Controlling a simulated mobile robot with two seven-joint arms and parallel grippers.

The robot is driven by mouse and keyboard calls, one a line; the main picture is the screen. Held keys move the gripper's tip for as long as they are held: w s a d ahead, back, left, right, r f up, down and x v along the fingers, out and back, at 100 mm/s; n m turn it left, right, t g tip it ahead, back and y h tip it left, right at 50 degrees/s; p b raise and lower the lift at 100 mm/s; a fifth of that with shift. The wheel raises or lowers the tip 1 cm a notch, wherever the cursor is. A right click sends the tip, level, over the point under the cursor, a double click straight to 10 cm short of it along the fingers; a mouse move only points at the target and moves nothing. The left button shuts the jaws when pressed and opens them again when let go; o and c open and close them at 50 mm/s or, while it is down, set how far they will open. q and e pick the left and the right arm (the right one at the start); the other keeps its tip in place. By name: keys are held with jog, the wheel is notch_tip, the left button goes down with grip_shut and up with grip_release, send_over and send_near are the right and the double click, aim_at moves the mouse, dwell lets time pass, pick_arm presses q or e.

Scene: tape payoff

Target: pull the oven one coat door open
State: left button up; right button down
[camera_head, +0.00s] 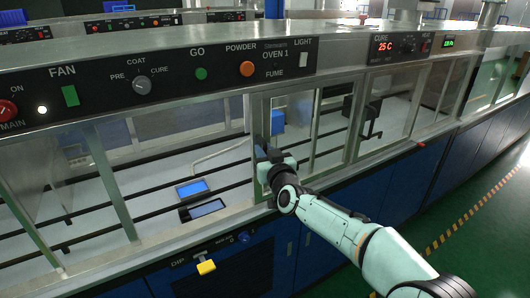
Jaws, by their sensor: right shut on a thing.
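Oven one is the long metal cabinet whose front panel (274,56) reads "OVEN 1". Below that panel is a glass door with a silver frame (303,130), taken to be the coat door. It looks flush or nearly flush with the oven front; I cannot tell whether it is slightly ajar. My right gripper (268,155) is at the left upright of this door frame, shut on what seems to be the door's handle. The fingers and the gripper body hide most of the handle. My left gripper is not in view.
Blue-topped trays (192,188) lie inside behind the glass, left of my gripper. A yellow knob (206,267) sticks out of the lower front panel. Blue cabinets (385,198) run beneath the oven. Green floor (480,205) with a striped line is open at the right.

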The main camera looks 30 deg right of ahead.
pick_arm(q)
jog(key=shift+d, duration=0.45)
pick_arm(e)
jog(key=shift+d, duration=0.45)
jog(key=c, duration=1.2)
grip_release()
jog(key=shift+a, duration=0.1)
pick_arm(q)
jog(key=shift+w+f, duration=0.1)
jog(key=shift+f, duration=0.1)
pick_arm(e)
jog(key=s, duration=0.4)
jog(key=s+a, duration=0.1)
jog(key=s, duration=0.4)
jog(key=s+a, duration=0.1)
jog(key=s, duration=0.3)
jog(key=shift+s, duration=0.15)
